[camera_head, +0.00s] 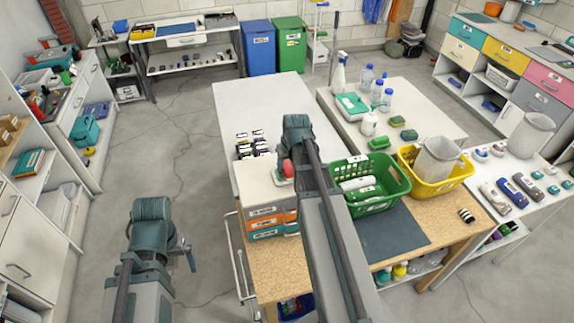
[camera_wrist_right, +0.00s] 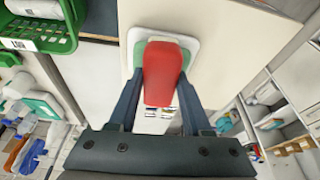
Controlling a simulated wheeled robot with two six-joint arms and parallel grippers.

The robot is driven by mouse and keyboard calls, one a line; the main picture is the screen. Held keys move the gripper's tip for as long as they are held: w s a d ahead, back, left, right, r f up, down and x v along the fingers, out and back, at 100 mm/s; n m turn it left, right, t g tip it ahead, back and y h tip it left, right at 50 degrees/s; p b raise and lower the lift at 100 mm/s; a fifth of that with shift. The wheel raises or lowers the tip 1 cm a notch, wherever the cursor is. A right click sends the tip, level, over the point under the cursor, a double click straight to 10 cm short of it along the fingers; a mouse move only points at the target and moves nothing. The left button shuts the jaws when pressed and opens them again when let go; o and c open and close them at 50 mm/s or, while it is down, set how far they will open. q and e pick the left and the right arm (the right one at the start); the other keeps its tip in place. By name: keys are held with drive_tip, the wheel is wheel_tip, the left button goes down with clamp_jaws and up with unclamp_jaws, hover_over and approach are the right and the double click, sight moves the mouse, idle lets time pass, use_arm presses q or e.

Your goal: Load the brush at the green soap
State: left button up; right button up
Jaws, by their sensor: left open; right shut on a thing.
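A red brush (camera_wrist_right: 163,72) is held between the fingers of my right gripper (camera_wrist_right: 160,88). Its far end lies over a green soap (camera_wrist_right: 138,54) in a white dish (camera_wrist_right: 141,33); I cannot tell whether the brush touches the soap. In the head view the red brush (camera_head: 288,168) and a bit of the dish (camera_head: 279,179) show beside my right arm, over the white top of a drawer unit, and the arm hides most of that gripper. My left gripper (camera_head: 189,257) is low at the left, over the floor, far from the brush; only part shows.
A green basket (camera_head: 397,187) and a yellow basket (camera_head: 455,188) stand right of my right arm, by a dark mat (camera_head: 410,236). The drawer unit (camera_head: 268,222) stands on the wooden table. White tables with bottles lie behind. The floor at left is clear.

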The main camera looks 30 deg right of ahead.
sight(288, 165)
wheel_tip(288, 165, up, 7)
drive_tip(key=p, duration=0.7)
use_arm(q)
wheel_tip(288, 165, up, 7)
use_arm(e)
drive_tip(key=shift+d+f, duration=0.1)
idle(0.5)
